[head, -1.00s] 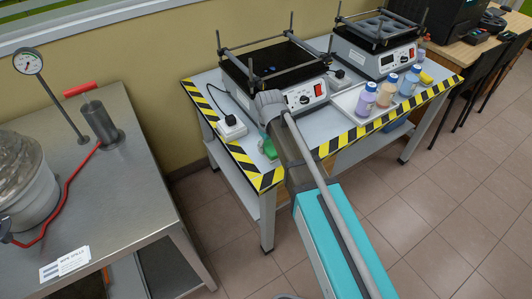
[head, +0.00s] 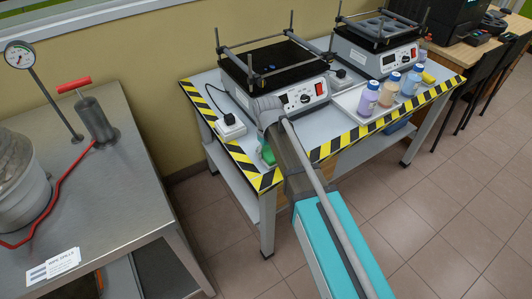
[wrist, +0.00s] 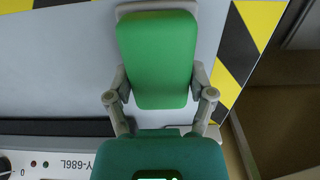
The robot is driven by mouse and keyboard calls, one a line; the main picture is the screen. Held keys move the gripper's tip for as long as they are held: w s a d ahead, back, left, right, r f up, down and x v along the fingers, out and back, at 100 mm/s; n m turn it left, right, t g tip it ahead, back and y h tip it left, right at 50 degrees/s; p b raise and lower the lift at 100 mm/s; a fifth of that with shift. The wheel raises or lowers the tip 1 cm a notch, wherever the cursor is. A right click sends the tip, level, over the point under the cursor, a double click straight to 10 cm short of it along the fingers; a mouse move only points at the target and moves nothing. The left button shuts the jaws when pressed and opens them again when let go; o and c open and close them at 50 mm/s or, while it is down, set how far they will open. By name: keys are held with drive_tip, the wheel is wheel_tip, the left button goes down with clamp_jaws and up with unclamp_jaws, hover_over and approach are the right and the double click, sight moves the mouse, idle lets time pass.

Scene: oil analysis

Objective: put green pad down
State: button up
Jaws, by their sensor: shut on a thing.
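The green pad (wrist: 157,58) fills the upper middle of the wrist view, between the two fingers of my gripper (wrist: 160,92). My gripper is shut on the pad. The pad lies over or just above the grey table top (wrist: 60,60); I cannot tell whether it touches. In the head view only a small part of the green pad (head: 267,154) shows, left of my arm near the table's front left corner. My arm hides the gripper there.
Yellow and black tape (head: 265,181) marks the table edge. A shaker with a black platform (head: 275,65) stands behind, with a white plug box (head: 230,127) to its left. Bottles (head: 368,98) stand on a tray to the right. A steel table (head: 90,200) is at left.

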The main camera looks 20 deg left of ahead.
sight(268, 150)
drive_tip(key=shift+f, duration=0.2)
drive_tip(key=o, duration=1)
drive_tip(key=shift+c, duration=0.2)
drive_tip(key=shift+r, duration=0.2)
wheel_tip(268, 150, up, 12)
drive_tip(key=p, duration=1.2)
drive_tip(key=shift+d, duration=0.1)
idle(0.3)
